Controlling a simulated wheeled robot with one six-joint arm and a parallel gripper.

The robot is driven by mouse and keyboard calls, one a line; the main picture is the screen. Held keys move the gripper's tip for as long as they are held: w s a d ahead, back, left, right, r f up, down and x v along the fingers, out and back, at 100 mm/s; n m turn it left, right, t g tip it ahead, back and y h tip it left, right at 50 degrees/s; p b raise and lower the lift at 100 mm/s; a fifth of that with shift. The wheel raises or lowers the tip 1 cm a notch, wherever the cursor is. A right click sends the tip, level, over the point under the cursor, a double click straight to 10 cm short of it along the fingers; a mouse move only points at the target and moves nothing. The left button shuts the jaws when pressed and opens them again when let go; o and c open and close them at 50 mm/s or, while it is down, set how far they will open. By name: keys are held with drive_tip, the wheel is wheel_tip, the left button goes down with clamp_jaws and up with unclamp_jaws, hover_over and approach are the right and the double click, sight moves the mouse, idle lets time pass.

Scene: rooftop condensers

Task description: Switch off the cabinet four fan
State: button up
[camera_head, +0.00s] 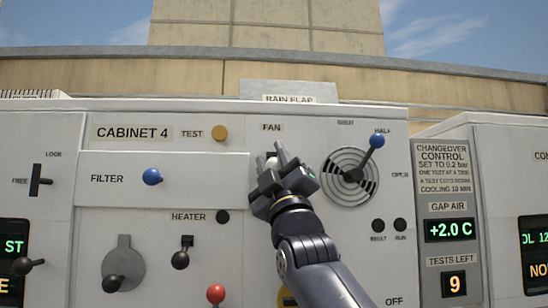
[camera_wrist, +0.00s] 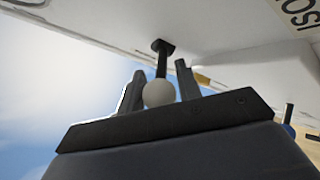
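Cabinet 4 (camera_head: 160,220) fills the middle of the head view, with a FAN label (camera_head: 271,127) near its top. Just below that label is the fan lever's pale ball knob (camera_head: 272,162), partly hidden by my gripper (camera_head: 273,157). In the wrist view, the pale ball (camera_wrist: 158,94) sits on a dark stem that comes out of the white panel. My gripper's two fingers (camera_wrist: 160,82) stand on either side of the ball and stem. The fingers are apart, and a gap shows at the stem, so the gripper looks open around the lever. Whether either finger touches the ball cannot be told.
Right of my gripper is a round vent with a blue-knobbed lever (camera_head: 377,141). To the left are a blue FILTER knob (camera_head: 152,177), a yellow TEST button (camera_head: 220,133) and a black HEATER lever (camera_head: 181,258). A red knob (camera_head: 216,293) is below. A changeover panel (camera_head: 444,160) stands at right.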

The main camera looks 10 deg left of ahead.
drive_tip(key=shift+o, duration=0.7)
drive_tip(key=shift+s+a, duration=0.1)
drive_tip(key=shift+o, duration=1)
